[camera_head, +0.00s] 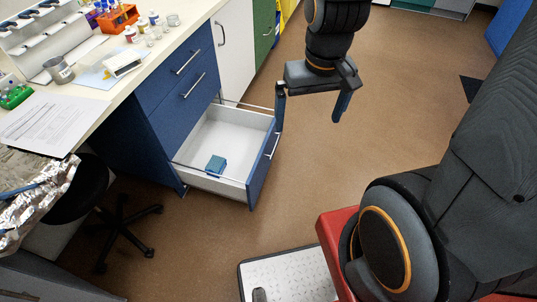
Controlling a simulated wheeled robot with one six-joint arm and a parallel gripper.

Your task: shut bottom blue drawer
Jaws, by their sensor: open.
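The bottom blue drawer (263,172) is pulled far out of the blue cabinet (168,124) in the head view. Its inside is white, and a small blue box (216,165) lies on its floor near the front. A silver bar handle shows on its front panel. My gripper (309,112) is open and empty, fingers pointing down. Its left finger appears right beside the top right corner of the drawer front; I cannot tell if they touch. Its right finger hangs over the floor. The two drawers above are shut.
The bench top (148,60) carries an orange rack (118,18), papers, jars and a tray. A black stool (100,205) stands at the left, near the drawer. The brown floor right of the drawer is clear.

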